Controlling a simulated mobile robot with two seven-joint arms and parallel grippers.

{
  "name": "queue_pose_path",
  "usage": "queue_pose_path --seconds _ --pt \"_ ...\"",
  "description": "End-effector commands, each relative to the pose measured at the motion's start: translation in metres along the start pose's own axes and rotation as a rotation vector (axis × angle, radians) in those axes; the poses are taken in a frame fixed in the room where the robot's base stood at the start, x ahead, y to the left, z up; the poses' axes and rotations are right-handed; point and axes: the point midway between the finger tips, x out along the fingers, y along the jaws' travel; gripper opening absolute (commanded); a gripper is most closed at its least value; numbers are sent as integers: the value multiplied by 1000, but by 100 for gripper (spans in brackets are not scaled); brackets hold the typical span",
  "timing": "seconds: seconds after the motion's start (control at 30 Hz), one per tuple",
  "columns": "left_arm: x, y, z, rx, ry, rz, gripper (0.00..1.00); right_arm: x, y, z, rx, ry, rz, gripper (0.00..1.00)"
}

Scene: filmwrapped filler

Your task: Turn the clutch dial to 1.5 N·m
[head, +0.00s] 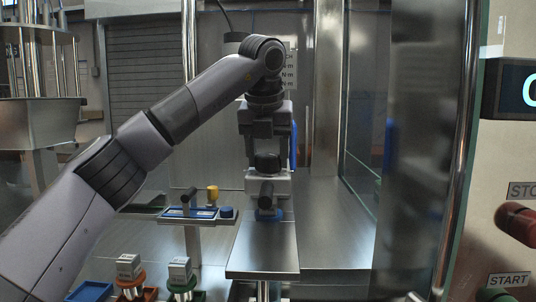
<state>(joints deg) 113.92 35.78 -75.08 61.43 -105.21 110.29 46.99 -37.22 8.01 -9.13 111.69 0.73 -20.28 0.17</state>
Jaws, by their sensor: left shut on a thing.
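My left gripper (266,150) points straight down at the capping head in the middle of the head view. It is shut on a dark round knob (267,163), which appears to be the clutch dial. The knob sits above a pale block (268,183) with a dark handle in front and a blue piece (268,214) below. Any scale or mark on the dial is too small or hidden, so its setting cannot be read. My right gripper is not in view.
A sign (289,75) behind my wrist shows partial "N·m" lines. A steel plate (264,255) lies below the head. A red stop button (520,222) is at right.

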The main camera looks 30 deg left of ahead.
Motion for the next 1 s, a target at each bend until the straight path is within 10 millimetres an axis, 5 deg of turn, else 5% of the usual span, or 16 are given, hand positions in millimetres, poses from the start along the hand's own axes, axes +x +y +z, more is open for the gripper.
queue_pose_path --seconds 0.3,0.33,0.4,0.77,1.0 --pt "0 0 0 -2 0 -1 26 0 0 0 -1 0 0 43" --pt "0 0 0 -1 0 -1 60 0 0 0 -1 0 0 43" --pt "0 0 0 -1 0 -1 82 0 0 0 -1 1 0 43" --pt "-4 0 0 0 -1 -1 82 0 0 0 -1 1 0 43" --pt "-43 -1 0 -1 -3 -3 82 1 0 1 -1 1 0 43"
